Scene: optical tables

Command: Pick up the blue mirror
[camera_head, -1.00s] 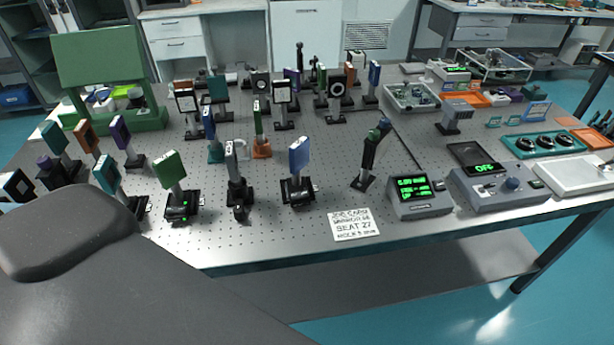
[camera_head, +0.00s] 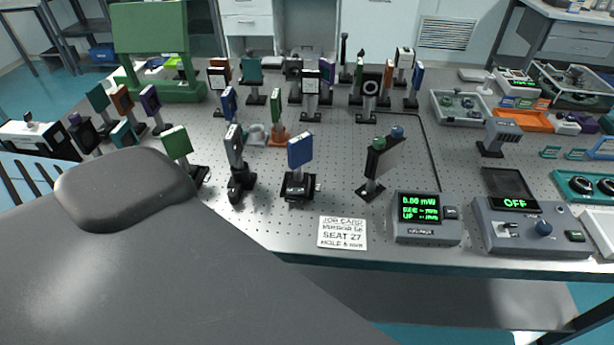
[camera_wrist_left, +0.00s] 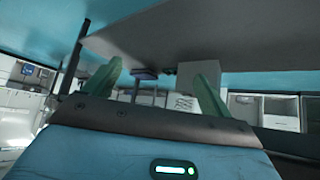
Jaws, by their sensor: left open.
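A blue square mirror (camera_head: 300,151) stands upright on a black post mount at the front middle of the perforated table (camera_head: 275,225) in the head view. Smaller blue plates stand further back, one at left (camera_head: 229,102) and one at right (camera_head: 417,80). My left gripper (camera_wrist_left: 160,68) shows only in the left wrist view. Its two green fingers are spread apart with nothing between them. No blue mirror shows in that view. My dark left arm fills the lower left of the head view, and its gripper is out of that frame. My right gripper is not seen.
A green-plated mount (camera_head: 177,143) and a dark mount (camera_head: 235,165) stand left of the front blue mirror. A black angled mount (camera_head: 376,165), a power meter (camera_head: 424,216) and a control box (camera_head: 525,228) stand to its right. A job card (camera_head: 342,232) lies in front.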

